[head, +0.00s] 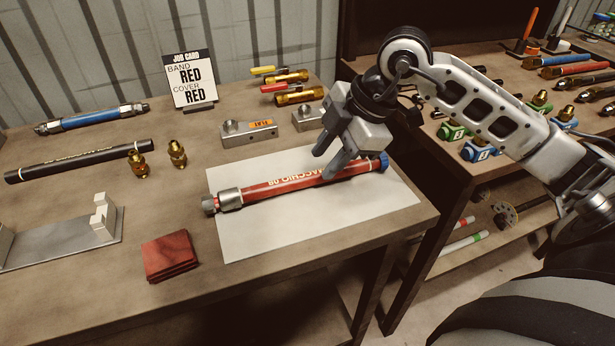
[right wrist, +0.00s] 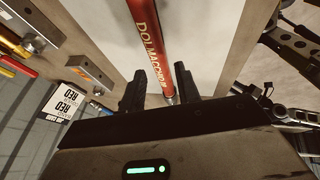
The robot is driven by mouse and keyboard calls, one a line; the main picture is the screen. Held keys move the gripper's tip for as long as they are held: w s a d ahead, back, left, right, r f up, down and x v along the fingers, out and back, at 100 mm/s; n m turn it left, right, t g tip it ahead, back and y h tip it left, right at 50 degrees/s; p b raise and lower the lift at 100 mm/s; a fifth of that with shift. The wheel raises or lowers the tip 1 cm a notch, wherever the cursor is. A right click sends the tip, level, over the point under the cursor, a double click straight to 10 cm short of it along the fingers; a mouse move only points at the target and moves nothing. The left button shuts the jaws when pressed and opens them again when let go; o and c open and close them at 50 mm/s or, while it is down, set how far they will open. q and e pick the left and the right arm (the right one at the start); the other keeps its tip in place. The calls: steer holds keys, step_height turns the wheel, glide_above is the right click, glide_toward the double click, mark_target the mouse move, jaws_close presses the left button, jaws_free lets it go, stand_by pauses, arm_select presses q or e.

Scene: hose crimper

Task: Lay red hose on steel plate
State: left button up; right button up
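The red hose (head: 285,183) lies lengthwise on the pale steel plate (head: 345,222). It has a metal fitting at its left end and a blue end at the right. In the right wrist view the hose (right wrist: 152,40) runs up between the two fingers. My right gripper (head: 322,167) is open, with its fingers pointing down on either side of the hose, right of its middle. I cannot tell whether the fingers touch it. My left gripper is not in view.
A black hose (head: 80,160) and a blue hose (head: 92,119) lie at the left. Brass fittings (head: 177,154), a job card (head: 190,80) and steel blocks (head: 249,134) stand behind. A folded red cloth (head: 170,256) and a grey stand (head: 65,240) are in front-left.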

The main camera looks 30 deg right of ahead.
mark_target(311, 175)
steer(key=x, duration=0.5)
steer(key=shift+w+r, duration=0.1)
steer(key=shift+w, duration=0.05)
jaws_close()
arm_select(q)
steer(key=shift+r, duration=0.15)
arm_select(e)
steer(key=shift+r, duration=0.1)
